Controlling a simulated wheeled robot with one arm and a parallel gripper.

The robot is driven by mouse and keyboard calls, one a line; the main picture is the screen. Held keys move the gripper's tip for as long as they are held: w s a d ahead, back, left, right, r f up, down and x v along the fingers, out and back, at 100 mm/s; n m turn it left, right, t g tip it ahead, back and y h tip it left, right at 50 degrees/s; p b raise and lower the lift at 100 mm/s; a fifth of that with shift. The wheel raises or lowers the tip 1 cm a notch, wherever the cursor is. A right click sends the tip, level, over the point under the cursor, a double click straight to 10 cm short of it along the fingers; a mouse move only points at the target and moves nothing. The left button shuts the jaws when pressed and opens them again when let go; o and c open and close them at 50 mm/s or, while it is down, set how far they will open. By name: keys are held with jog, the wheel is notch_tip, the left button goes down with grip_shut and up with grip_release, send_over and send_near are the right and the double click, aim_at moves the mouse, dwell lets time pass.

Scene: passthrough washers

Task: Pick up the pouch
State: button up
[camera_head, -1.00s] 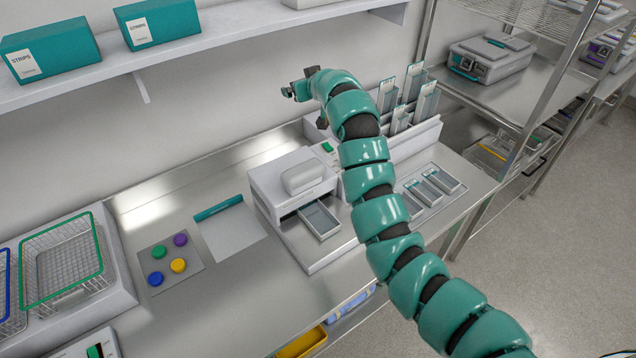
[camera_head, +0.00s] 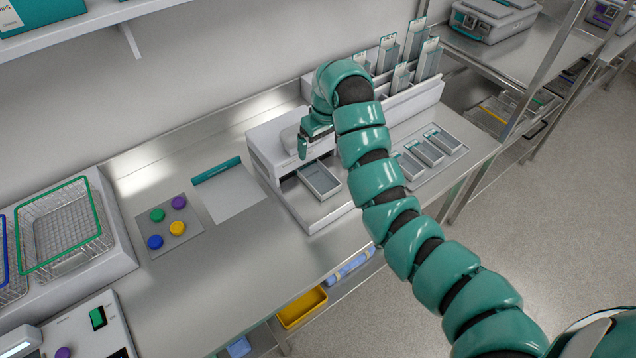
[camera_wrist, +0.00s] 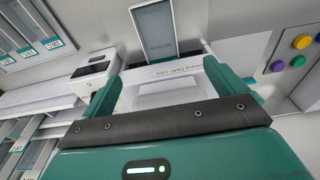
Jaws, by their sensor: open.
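Three flat pouches with teal-edged labels lie side by side on a tray right of the white machine, one of them the middle pouch (camera_head: 425,152). Several clear pouches stand upright in a rack behind, such as the front right pouch (camera_head: 428,58). I cannot tell which pouch the task means. Flat pouches also show at the upper left of the wrist view (camera_wrist: 30,22). My gripper (camera_head: 304,150) points down over the white machine, left of all the pouches. In the wrist view its fingers (camera_wrist: 168,88) are apart and empty, with the machine's top beyond them.
A white sheet with a teal strip (camera_head: 232,192) and a pad of coloured buttons (camera_head: 180,238) lie left. Wire baskets (camera_head: 62,228) stand at far left.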

send_over(316, 173)
jog(key=s, duration=0.1)
jog(key=f, duration=0.9)
jog(key=shift+s+d+f, duration=0.15)
jog(key=shift+d, duration=0.1)
jog(key=shift+w+a+f+b, duration=0.1)
jog(key=shift+w+f+b, duration=0.2)
jog(key=shift+f, duration=0.55)
jog(key=shift+w+a+f+b, duration=0.1)
jog(key=shift+f+b, duration=0.3)
jog(key=shift+f, duration=0.5)
jog(key=shift+w+a+f+b, duration=0.1)
jog(key=shift+w+f+b, duration=0.2)
jog(key=shift+f, duration=0.55)
jog(key=shift+s, duration=0.1)
jog(key=shift+c, duration=0.5)
jog(key=c, duration=1)
jog(key=shift+s+d+r, duration=0.1)
jog(key=shift+r, duration=0.1)
